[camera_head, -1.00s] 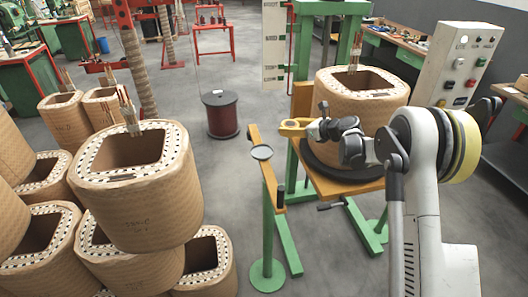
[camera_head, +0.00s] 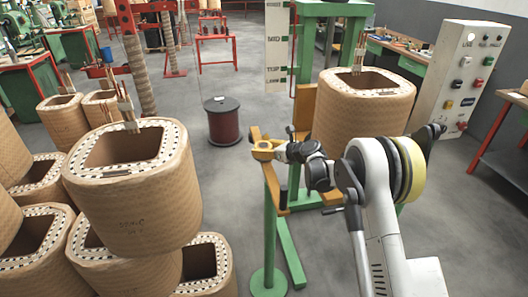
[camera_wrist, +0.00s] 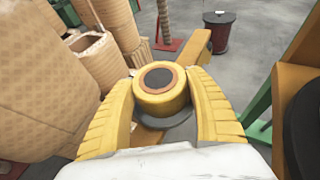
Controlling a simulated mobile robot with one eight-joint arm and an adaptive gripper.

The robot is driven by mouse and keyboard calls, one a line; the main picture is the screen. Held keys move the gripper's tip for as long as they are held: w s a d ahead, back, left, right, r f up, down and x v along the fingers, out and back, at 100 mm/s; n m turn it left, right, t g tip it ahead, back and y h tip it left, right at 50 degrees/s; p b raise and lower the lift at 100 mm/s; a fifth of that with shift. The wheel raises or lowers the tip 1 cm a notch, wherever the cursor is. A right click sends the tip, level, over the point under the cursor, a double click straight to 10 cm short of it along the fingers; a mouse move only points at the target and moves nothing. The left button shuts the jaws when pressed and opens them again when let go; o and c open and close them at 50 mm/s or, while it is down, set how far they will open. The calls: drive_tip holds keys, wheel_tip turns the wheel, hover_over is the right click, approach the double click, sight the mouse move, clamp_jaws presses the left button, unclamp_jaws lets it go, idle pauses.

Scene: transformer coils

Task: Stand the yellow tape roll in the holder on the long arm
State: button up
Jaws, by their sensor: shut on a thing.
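The yellow tape roll (camera_wrist: 161,88), with a brown inner ring and dark centre, is between the two yellow fingers of my gripper (camera_wrist: 163,92) in the wrist view. My gripper is shut on it. The roll's flat face points up. The orange long arm (camera_wrist: 196,44) runs on behind the roll. In the head view my gripper (camera_head: 263,150) is over the holder's spot on the long arm (camera_head: 278,195), hiding the holder.
A green stand (camera_head: 268,235) carries the long arm. A large tan coil (camera_head: 365,110) stands close to the right, behind my arm. Several more coils (camera_head: 130,190) stack at the left. A dark red spool (camera_head: 223,122) stands on the open floor.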

drive_tip(key=shift+r, duration=0.15)
drive_tip(key=o, duration=1.2)
drive_tip(key=shift+f, duration=0.2)
drive_tip(key=shift+o, duration=0.2)
